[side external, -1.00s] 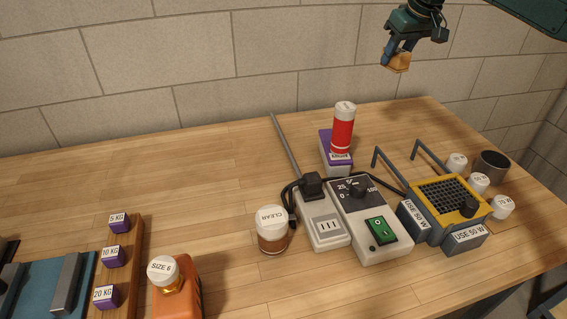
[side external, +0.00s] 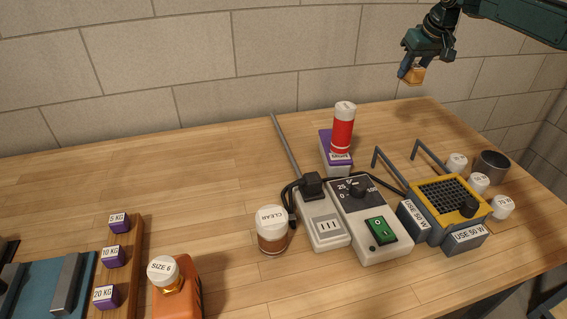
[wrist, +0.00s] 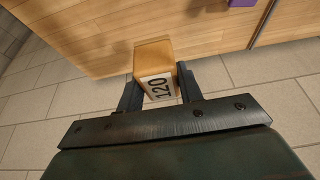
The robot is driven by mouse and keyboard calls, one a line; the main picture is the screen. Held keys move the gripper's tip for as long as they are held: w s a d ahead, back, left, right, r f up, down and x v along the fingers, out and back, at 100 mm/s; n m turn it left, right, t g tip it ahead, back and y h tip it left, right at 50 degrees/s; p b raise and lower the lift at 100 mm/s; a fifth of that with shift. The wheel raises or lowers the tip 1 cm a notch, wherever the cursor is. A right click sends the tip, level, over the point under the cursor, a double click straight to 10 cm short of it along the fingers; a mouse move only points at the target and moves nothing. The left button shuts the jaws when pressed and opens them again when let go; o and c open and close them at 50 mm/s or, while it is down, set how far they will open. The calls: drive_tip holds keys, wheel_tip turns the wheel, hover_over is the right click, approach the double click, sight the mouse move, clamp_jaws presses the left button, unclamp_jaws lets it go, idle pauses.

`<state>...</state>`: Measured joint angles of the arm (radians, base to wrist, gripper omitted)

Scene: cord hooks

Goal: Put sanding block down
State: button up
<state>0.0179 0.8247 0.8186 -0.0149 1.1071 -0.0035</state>
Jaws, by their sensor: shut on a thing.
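The sanding block (side external: 414,76) is a small orange-tan block held in my gripper (side external: 410,71), high above the back right of the bench in the side view. In the wrist view the sanding block (wrist: 155,62) shows a white label reading 120. My gripper (wrist: 158,88) has one dark finger on each side of it and is shut on it. The block is clear of the bench; the wrist view shows floor tiles and the bench's wooden surface beyond it.
The wooden bench (side external: 210,190) has free room at its middle left and back.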

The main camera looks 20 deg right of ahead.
drive_tip(key=shift+f, duration=0.25)
drive_tip(key=shift+f, duration=0.1)
wheel_tip(320, 180, down, 16)
drive_tip(key=shift+r, duration=0.2)
idle(0.3)
drive_tip(key=shift+f, duration=0.1)
drive_tip(key=shift+f, duration=2)
drive_tip(key=shift+f, duration=0.1)
drive_tip(key=o, duration=1)
drive_tip(key=shift+f, duration=0.1)
drive_tip(key=shift+o, duration=0.2)
